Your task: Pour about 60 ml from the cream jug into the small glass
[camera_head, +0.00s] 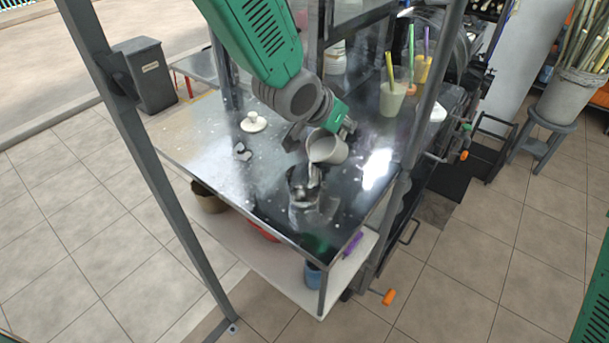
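The cream jug (329,149) is a small light-grey vessel held above the metal table, tilted with its mouth toward the lower left. My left gripper (322,131) has its fingers around the jug and appears shut on it. A pale stream (313,176) runs down from the jug's lip. The small glass (303,190) stands on the table below; it is clear and hard to make out against the reflections, so its fill level cannot be told. My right gripper is out of view.
A white lidded pot (254,122) and a small grey item (242,152) lie left on the metal table (195,130). A glass with a yellow straw (392,98) stands at the back right. A post (150,160) rises at the left; the table's front edge is close.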

